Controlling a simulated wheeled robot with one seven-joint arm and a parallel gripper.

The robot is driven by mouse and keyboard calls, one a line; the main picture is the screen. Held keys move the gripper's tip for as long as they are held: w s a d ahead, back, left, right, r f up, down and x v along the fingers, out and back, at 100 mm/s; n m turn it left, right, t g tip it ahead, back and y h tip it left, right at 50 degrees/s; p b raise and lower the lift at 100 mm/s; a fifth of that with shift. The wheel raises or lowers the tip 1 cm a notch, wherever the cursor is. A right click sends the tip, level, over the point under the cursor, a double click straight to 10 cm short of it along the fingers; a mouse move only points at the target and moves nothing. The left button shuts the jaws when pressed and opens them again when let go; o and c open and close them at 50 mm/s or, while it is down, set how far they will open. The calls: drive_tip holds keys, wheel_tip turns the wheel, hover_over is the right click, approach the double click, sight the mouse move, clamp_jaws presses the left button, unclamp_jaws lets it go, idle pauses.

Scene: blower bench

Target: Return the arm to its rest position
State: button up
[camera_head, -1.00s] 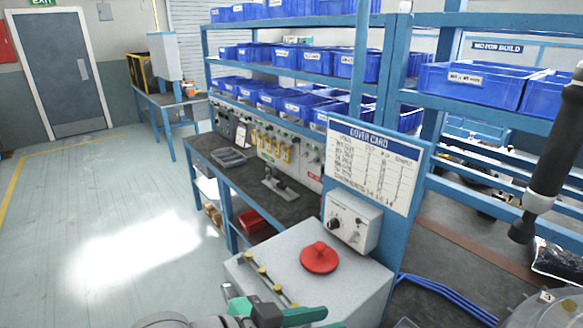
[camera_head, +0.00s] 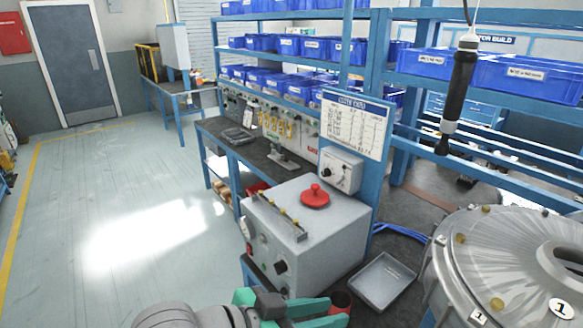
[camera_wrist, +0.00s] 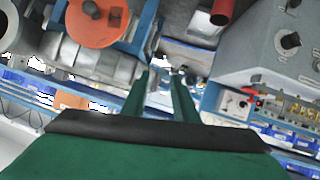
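My gripper (camera_head: 330,312) is at the bottom edge of the head view, with green fingers pointing right. It also shows in the wrist view (camera_wrist: 160,80), where its two fingers stand apart with nothing between them. The gripper is open and empty. Most of my arm is out of view. A red cup (camera_head: 341,300) stands just beyond the fingertips in the head view; I cannot tell whether they touch.
A grey tray (camera_head: 383,281) and a large round metal housing (camera_head: 500,262) are to the right. A black tool (camera_head: 458,95) hangs above. Floor at left is clear.

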drive_tip(key=w+d+n+t, duration=0.1)
drive_tip(key=w+n+t, duration=0.8)
drive_tip(key=n+t, duration=0.15)
drive_tip(key=s+a+f+n+t+y, duration=0.1)
drive_tip(key=s+f+n+y, duration=0.15)
drive_tip(key=f+y, duration=0.4)
drive_tip(key=s+a+f+n+t+y, duration=0.1)
drive_tip(key=s+a+f+n+y, duration=0.2)
drive_tip(key=f, duration=0.6)
drive_tip(key=s+f+g+y, duration=0.2)
drive_tip(key=s+f, duration=0.8)
drive_tip(key=s+a+f+m, duration=0.1)
drive_tip(key=s+m, duration=0.2)
drive_tip(key=s, duration=0.5)
drive_tip(key=s+a+f+m+g, duration=0.1)
drive_tip(key=s+f+m, duration=0.1)
drive_tip(key=s, duration=0.6)
drive_tip(key=shift+s+a+f+m, duration=0.15)
drive_tip(key=shift+a+m, duration=0.05)
drive_tip(key=shift+m, duration=0.3)
